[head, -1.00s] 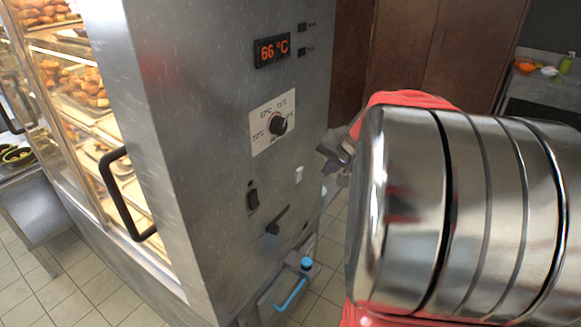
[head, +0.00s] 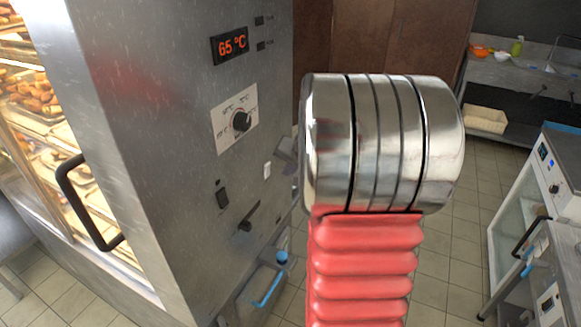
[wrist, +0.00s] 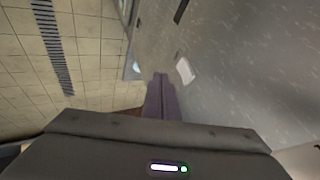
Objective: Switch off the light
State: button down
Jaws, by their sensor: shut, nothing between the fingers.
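The steel heated cabinet (head: 165,130) has a brightly lit interior behind its glass door, so its light is on. Its control side carries a black rocker switch (head: 222,198) and a small white switch (head: 267,170). No readable label tells which one is for the light. My gripper (head: 284,150) is partly hidden behind my arm in the head view, close to the white switch. In the wrist view my gripper's fingers (wrist: 160,78) are together and empty, just beside the white switch (wrist: 185,70). I cannot tell whether they touch the panel.
The panel also has a temperature display (head: 230,45), a round dial (head: 241,121) and a black lever (head: 249,215). A blue-handled tap (head: 268,288) sits low down. A black door handle (head: 85,205) sticks out at left. Tiled floor (head: 455,240) is open at right.

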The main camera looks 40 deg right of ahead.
aim_at(267, 170)
jog(key=w, duration=0.3)
jog(key=w+f, duration=0.1)
jog(key=w, duration=0.1)
jog(key=shift+a, duration=0.4)
jog(key=shift+w+a, duration=0.15)
jog(key=shift+w, duration=0.1)
jog(key=shift+r, duration=0.15)
jog(key=shift+r, duration=0.7)
